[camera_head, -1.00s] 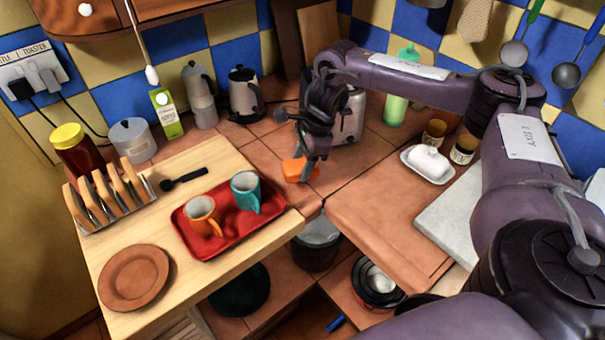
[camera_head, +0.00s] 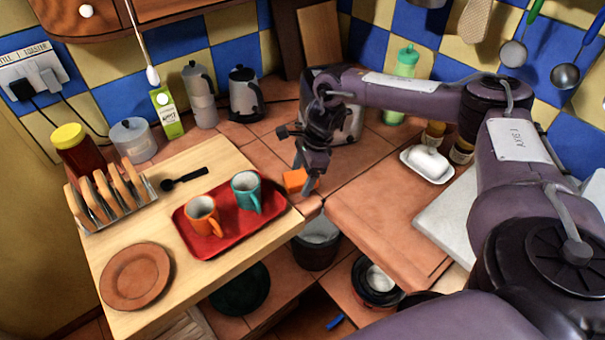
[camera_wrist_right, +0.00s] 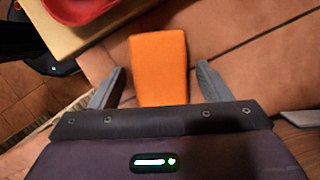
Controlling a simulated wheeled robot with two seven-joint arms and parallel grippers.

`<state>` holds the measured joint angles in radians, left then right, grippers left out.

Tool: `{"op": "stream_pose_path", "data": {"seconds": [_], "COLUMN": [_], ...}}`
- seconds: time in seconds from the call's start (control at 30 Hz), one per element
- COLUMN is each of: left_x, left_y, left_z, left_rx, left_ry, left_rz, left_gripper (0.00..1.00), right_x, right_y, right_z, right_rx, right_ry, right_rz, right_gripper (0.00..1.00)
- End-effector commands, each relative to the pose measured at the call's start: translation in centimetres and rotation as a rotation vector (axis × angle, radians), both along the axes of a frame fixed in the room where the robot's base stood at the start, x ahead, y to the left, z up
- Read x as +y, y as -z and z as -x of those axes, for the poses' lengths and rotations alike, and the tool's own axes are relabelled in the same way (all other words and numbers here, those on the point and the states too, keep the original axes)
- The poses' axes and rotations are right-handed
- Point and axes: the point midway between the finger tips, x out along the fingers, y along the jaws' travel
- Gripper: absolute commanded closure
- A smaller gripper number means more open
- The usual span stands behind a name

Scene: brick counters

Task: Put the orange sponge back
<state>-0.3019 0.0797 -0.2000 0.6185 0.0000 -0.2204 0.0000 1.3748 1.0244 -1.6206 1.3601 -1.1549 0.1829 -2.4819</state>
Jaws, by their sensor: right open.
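The orange sponge (camera_head: 294,180) lies on the tiled counter, just beyond the corner of the wooden board. My right gripper (camera_head: 309,184) is low over the counter beside the sponge in the head view and hides part of its right side. In the right wrist view the orange sponge (camera_wrist_right: 158,68) shows between the two open fingers of my right gripper (camera_wrist_right: 158,85), its near end reaching between them. The fingers are apart from its sides. My left gripper is not in view.
A red tray (camera_head: 232,238) with an orange mug (camera_head: 203,216) and a teal mug (camera_head: 246,192) sits on the wooden board (camera_head: 205,282) left of the sponge. A toaster (camera_head: 347,117) stands behind my right gripper. A bin (camera_head: 316,246) stands below the counter edge.

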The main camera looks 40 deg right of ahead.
Motion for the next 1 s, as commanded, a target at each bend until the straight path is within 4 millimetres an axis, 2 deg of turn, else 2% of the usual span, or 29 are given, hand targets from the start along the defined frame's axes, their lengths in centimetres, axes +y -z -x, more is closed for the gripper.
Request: {"op": "stream_pose_path", "data": {"seconds": [0.13,0.23,0.6,0.67,0.8,1.0], "left_x": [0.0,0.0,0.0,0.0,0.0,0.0], "left_y": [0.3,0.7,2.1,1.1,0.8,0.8], "left_z": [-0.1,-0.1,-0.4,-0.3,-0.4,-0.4], "left_rx": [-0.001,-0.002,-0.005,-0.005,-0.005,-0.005], "left_ry": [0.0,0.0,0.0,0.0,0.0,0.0], "left_rz": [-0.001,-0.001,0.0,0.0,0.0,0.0], "left_gripper": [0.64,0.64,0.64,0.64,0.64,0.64], "right_x": [-0.3,-0.7,-2.8,-3.0,-3.3,-3.4], "right_y": [-0.9,-2.3,-9.5,-10.8,-11.5,-11.5], "right_z": [-0.1,0.1,0.8,0.9,1.0,1.1], "right_rx": [-0.004,-0.005,-0.004,-0.004,-0.002,-0.001], "right_ry": [0.001,0.001,0.001,0.0,0.0,0.0], "right_rz": [-0.001,-0.001,-0.001,0.0,0.0,0.0], "right_gripper": [0.29,0.29,0.29,0.29,0.29,0.29]}}
